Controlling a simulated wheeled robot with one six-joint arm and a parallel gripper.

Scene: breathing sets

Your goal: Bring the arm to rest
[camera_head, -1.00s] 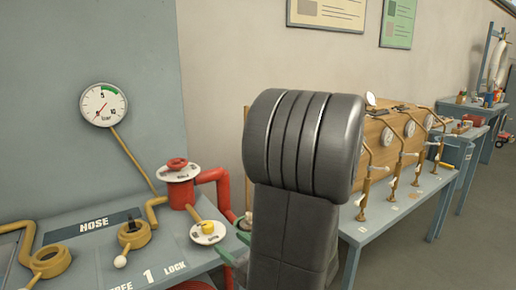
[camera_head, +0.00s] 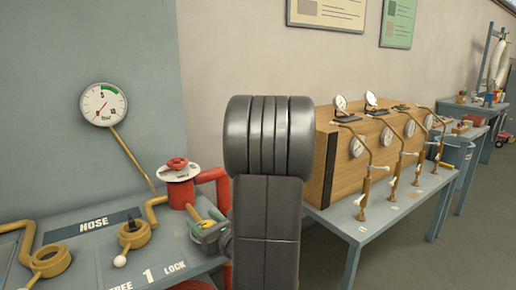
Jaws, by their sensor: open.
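My arm stands in the middle of the view, its thick dark grey link (camera_head: 267,195) bent at a rounded ribbed joint. My gripper (camera_head: 204,224) shows only in part to the left of this link, small and grey with green finger parts. It looks open, with nothing seen held in it.
A blue-grey bench (camera_head: 80,265) at left carries a red valve (camera_head: 180,178), brass fittings (camera_head: 133,236) and a HOSE label. A gauge (camera_head: 103,104) is on the wall panel. At right, a wooden cabinet (camera_head: 350,165) with gauges stands on a table (camera_head: 385,222). Open floor lies at far right.

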